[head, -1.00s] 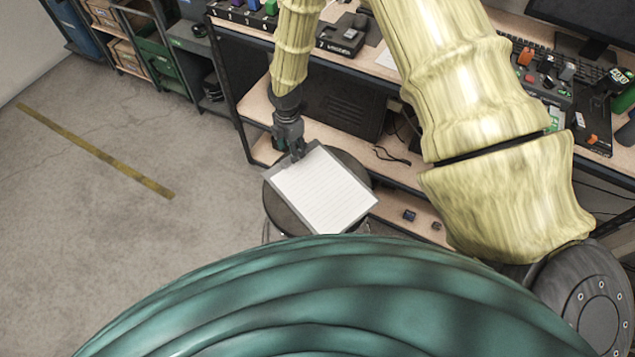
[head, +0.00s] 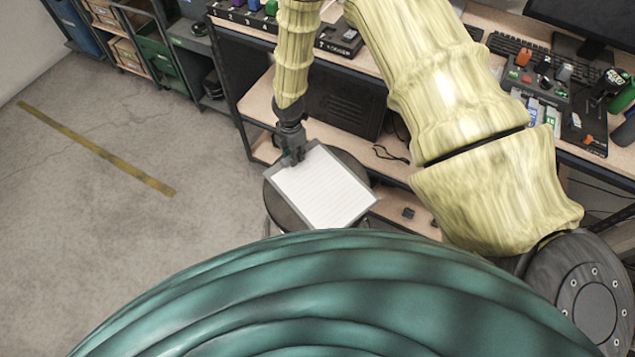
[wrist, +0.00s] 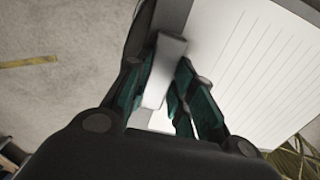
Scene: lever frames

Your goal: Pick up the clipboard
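The clipboard (head: 322,188) has lined white paper in a grey frame and lies on a round dark stool, partly over its edge. It also shows at the upper right of the wrist view (wrist: 258,65). My gripper (head: 293,159) is at the clipboard's upper-left corner in the head view. In the wrist view my gripper (wrist: 166,75) has its dark teal fingers on either side of a light grey metal clip (wrist: 168,50). The fingers are very close to the clip; I cannot tell whether they press on it. The fingertips are partly hidden by the clip.
The round stool (head: 280,208) stands beside a workbench with a lower shelf (head: 262,100). A black case (head: 340,105) sits on that shelf. A keyboard (head: 515,45) and several small parts lie on the bench top. Open floor (head: 110,240) with a yellow stripe lies to the left.

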